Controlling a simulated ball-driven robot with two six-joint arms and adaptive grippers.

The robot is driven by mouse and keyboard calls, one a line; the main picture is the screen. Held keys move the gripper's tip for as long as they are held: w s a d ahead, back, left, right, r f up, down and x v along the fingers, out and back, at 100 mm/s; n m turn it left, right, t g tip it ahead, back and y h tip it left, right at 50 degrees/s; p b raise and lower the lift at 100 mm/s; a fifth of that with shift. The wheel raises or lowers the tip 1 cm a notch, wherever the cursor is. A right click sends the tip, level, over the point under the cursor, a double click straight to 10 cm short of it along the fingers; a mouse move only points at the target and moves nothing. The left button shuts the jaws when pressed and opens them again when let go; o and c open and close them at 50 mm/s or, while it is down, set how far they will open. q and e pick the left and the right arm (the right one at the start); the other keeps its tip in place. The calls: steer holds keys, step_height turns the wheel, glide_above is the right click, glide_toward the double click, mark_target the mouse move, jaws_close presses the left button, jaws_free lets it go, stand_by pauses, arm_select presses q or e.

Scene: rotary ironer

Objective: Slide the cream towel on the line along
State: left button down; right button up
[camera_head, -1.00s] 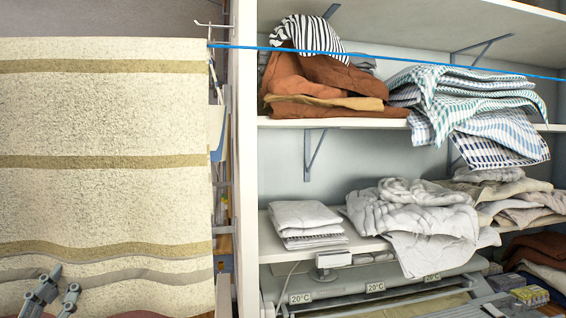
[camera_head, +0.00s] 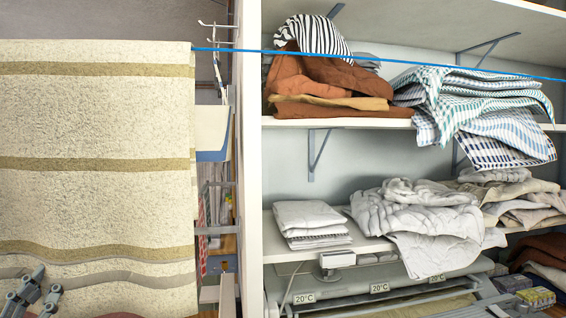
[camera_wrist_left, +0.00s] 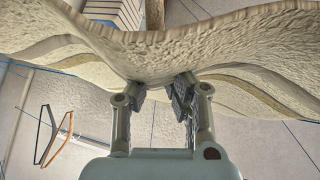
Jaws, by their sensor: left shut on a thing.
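The cream towel (camera_head: 95,120) with tan stripes hangs over the blue line (camera_head: 390,63) at the left of the head view. Its right edge lies left of the shelf's upright post. My left gripper (camera_head: 38,290) is at the towel's lower left and is shut on its lower part. In the left wrist view, my left gripper (camera_wrist_left: 158,92) pinches the towel's bottom hem (camera_wrist_left: 150,58), which bunches between the fingers. My right gripper is not in view.
A white shelf unit (camera_head: 250,170) stands right of the towel, with folded linens (camera_head: 310,218) and checked cloths (camera_head: 480,100). An ironer (camera_head: 390,285) is below. White hooks (camera_head: 215,27) stick out near the post.

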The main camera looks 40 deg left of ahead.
mark_target(34, 262)
arm_select(q)
steer(key=shift+s+a+f, duration=0.2)
steer(key=shift+s+a, duration=1.45)
steer(key=shift+s, duration=0.3)
steer(key=c, duration=1.3)
jaws_free()
steer(key=shift+a, duration=0.1)
steer(key=v, duration=0.6)
steer(key=shift+f+b, duration=0.1)
steer(key=shift+b, duration=0.2)
